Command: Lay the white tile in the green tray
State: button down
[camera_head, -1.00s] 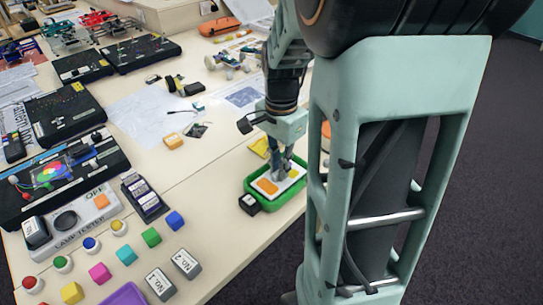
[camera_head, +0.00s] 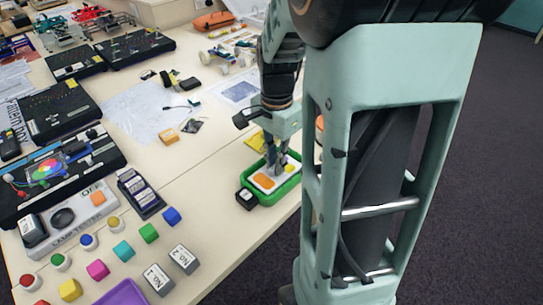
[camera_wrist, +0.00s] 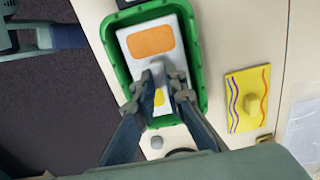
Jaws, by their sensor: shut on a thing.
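The green tray (camera_head: 287,187) stands on the table close to my arm column, and it fills the upper middle of the wrist view (camera_wrist: 113,56). The white tile (camera_head: 277,179) has an orange patch and a yellow patch, and it also shows in the wrist view (camera_wrist: 128,32). It lies within the tray's rim; I cannot tell whether it rests fully on the tray floor. My gripper (camera_head: 274,168) is over the tile, and in the wrist view its fingers (camera_wrist: 162,85) are shut on a pale raised grip at the tile's middle. The fingers hide part of the tile.
A yellow tile with wavy lines (camera_wrist: 246,98) lies beside the tray. A small black box (camera_head: 246,199) stands at the tray's near left corner. Coloured cubes, such as a blue one (camera_head: 172,215), and round buttons stand at the front left. The table between is clear.

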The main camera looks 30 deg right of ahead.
jog(key=shift+f+b, duration=0.55)
jog(key=shift+f, duration=0.3)
jog(key=c, duration=1.9)
grip_release()
jog(key=shift+o, duration=0.4)
jog(key=o, duration=0.3)
jog(key=shift+r, duration=0.1)
jog(key=shift+r+p, duration=3.05)
jog(key=shift+r, duration=0.45)
jog(key=shift+w, duration=0.1)
